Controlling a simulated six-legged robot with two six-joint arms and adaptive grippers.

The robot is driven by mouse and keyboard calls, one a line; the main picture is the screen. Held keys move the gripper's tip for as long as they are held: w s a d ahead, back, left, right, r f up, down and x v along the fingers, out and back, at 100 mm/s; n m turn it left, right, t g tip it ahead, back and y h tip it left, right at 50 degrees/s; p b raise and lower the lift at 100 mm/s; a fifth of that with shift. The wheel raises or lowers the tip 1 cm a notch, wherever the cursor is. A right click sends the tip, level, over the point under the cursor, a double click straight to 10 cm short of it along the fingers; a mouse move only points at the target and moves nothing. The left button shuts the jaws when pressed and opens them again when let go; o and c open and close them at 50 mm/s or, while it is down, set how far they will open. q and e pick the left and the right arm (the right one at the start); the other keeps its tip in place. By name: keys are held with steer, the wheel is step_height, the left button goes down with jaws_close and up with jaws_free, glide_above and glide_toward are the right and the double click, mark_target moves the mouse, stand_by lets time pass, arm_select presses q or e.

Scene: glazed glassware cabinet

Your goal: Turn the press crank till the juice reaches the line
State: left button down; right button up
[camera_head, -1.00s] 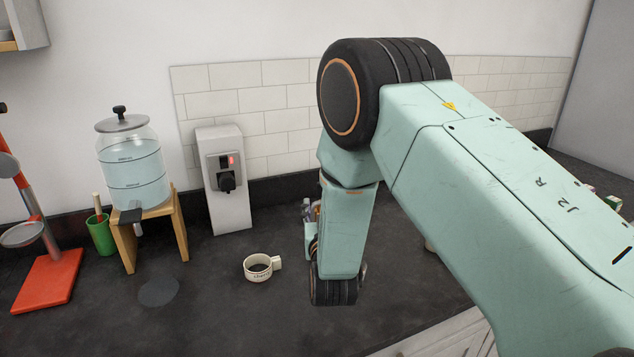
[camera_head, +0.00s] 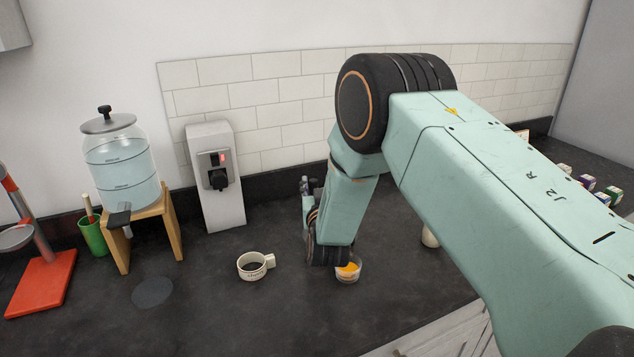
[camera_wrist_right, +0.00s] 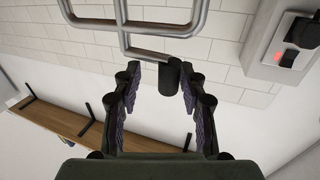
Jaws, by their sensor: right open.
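In the right wrist view a dark cylindrical knob (camera_wrist_right: 169,77), seemingly the crank's grip, shows between the fingertips of my right gripper (camera_wrist_right: 160,82). The fingers stand apart on both sides of it; I cannot tell whether they touch it. A grey tubular metal frame (camera_wrist_right: 165,28) shows just beyond. In the head view my right arm hides most of the press; only small grey parts (camera_head: 305,186) show beside the wrist. A small clear cup with orange juice (camera_head: 348,271) stands below my wrist, partly covered. Its line cannot be made out. My left gripper is out of view.
A white mug (camera_head: 252,267) stands left of my wrist. A socket post (camera_head: 217,200), a water dispenser on a wooden stand (camera_head: 123,172), a green cup (camera_head: 93,238) and a red-based stand (camera_head: 41,284) are further left. Small boxes (camera_head: 587,183) lie far right.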

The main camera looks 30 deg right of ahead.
steer(key=shift+w+d+f, duration=0.1)
steer(key=shift+w, duration=0.3)
steer(key=shift+w+a, duration=0.15)
steer(key=shift+a, duration=0.05)
steer(key=shift+a+r, duration=0.25)
steer(key=shift+a, duration=0.35)
steer(key=shift+s+r, duration=0.15)
steer(key=shift+s, duration=0.15)
steer(key=shift+c, duration=0.6)
steer(key=shift+s+d, duration=0.1)
steer(key=shift+d, duration=0.05)
steer(key=shift+c, duration=0.8)
steer(key=shift+d+f, duration=0.25)
steer(key=shift+d, duration=0.25)
steer(key=c, duration=0.3)
steer(key=shift+w+f, duration=0.1)
steer(key=shift+w, duration=0.15)
steer(key=shift+c, duration=0.8)
steer(key=shift+a, duration=0.45)
jaws_close()
steer(key=shift+d, duration=0.3)
steer(key=shift+w+a+r, duration=0.1)
steer(key=shift+a+r, duration=0.1)
